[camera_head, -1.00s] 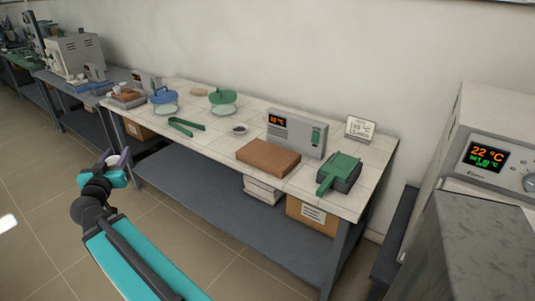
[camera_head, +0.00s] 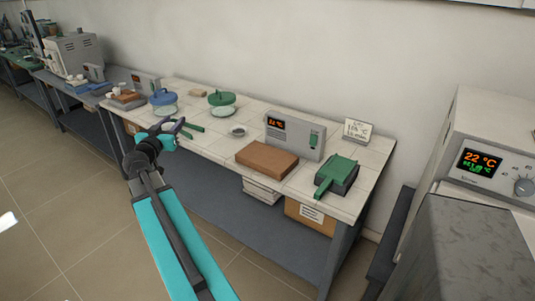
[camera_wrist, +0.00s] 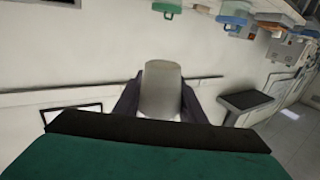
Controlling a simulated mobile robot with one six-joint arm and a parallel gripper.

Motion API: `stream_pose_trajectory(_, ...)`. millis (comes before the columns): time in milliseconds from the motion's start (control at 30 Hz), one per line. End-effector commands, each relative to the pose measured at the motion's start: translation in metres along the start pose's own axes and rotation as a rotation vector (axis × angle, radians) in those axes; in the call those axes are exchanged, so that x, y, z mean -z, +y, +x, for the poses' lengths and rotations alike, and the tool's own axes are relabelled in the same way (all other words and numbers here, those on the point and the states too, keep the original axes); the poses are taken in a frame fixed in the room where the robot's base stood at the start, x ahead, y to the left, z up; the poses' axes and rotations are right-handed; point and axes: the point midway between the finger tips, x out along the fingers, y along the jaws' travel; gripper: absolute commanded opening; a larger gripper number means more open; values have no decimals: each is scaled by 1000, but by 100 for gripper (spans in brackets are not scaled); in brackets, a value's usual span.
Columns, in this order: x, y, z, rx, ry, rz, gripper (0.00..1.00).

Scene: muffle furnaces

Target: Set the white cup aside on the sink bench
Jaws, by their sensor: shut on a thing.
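My gripper (camera_head: 174,127) is in front of the left part of the tiled bench (camera_head: 218,146) in the head view. In the wrist view my gripper (camera_wrist: 160,100) is shut on a pale cup (camera_wrist: 161,88), with a dark finger on each side of it. The cup looks greyish white in shadow. I cannot make it out clearly in the head view, where the gripper covers it. No sink basin shows, so I cannot tell which bench is the sink bench.
On the tiled bench are green tongs (camera_head: 190,126), a small dish (camera_head: 238,131), a brown block (camera_head: 267,159), a grey controller (camera_head: 294,135), a green-handled device (camera_head: 337,175) and blue (camera_head: 163,98) and green (camera_head: 222,98) lidded vessels. A furnace (camera_head: 490,160) stands at right.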

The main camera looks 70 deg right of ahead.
Motion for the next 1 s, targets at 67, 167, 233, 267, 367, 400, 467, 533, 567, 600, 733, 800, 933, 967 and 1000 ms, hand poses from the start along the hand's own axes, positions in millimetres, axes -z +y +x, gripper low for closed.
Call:
stream_pose_trajectory(67,11,22,23,-41,0,0,11)
stream_pose_trajectory(167,20,50,47,-90,0,1,11)
stream_pose_trajectory(233,27,71,64,-123,1,1,11)
stream_pose_trajectory(267,30,80,70,-137,1,1,11)
stream_pose_trajectory(367,40,111,92,-185,1,0,11)
stream_pose_trajectory(400,44,123,100,-203,1,0,11)
stream_pose_trajectory(467,50,143,112,-232,1,1,11)
stream_pose_trajectory(533,57,166,125,-265,1,1,11)
stream_pose_trajectory(567,60,177,131,-279,1,1,11)
stream_pose_trajectory(600,64,190,138,-298,1,1,11)
stream_pose_trajectory(733,77,236,160,-359,1,0,11)
stream_pose_trajectory(800,84,261,169,-391,1,0,11)
stream_pose_trajectory(933,94,298,183,-438,2,1,11)
stream_pose_trajectory(967,96,306,185,-447,2,1,11)
stream_pose_trajectory(1000,97,314,187,-456,1,1,11)
